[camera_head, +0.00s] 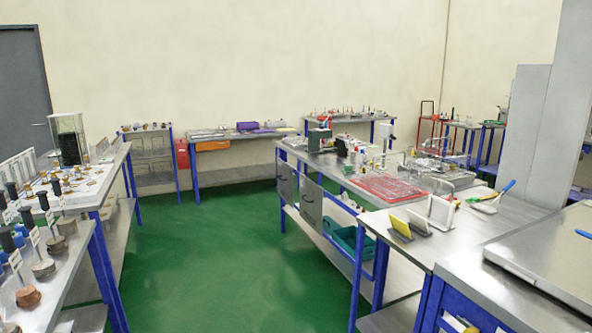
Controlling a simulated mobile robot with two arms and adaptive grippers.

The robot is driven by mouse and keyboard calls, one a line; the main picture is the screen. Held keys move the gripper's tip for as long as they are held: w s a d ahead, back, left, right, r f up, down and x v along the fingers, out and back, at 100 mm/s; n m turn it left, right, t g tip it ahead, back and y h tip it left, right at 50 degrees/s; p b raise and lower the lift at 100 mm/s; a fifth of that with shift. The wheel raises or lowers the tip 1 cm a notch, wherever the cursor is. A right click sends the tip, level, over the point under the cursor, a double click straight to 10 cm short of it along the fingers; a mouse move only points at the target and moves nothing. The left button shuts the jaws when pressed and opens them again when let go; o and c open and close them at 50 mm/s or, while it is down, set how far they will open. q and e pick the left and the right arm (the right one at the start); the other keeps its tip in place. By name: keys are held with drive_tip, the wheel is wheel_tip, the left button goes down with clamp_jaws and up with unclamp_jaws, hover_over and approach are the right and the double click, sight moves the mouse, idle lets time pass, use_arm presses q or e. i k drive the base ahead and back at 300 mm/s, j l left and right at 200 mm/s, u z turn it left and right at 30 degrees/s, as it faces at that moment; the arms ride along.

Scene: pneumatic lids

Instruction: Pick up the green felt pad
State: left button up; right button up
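I cannot make out a green felt pad for certain. Two small upright slabs, a yellowish one (400,227) and a paler one (419,221), stand in dark holders on the right-hand bench. Small green bits show beside a white panel (441,211) behind them, too small to identify. Neither of my grippers is in view.
A long steel bench with blue legs (480,228) runs along the right, with a red tray (388,187) on it and a teal bin (352,243) below. A bench of samples and black-topped tools (43,201) lines the left. The green floor (225,265) between them is clear.

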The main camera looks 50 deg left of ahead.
sight(348, 169)
drive_tip(key=u, duration=1.35)
drive_tip(key=z, duration=1.55)
drive_tip(key=u, duration=1.55)
drive_tip(key=i+u, duration=0.2)
drive_tip(key=i, duration=0.35)
drive_tip(key=i+j+u, duration=0.15)
drive_tip(key=i+u, duration=0.25)
drive_tip(key=i, duration=0.55)
drive_tip(key=i+l+u, duration=0.15)
drive_tip(key=i+u, duration=0.25)
drive_tip(key=i, duration=0.55)
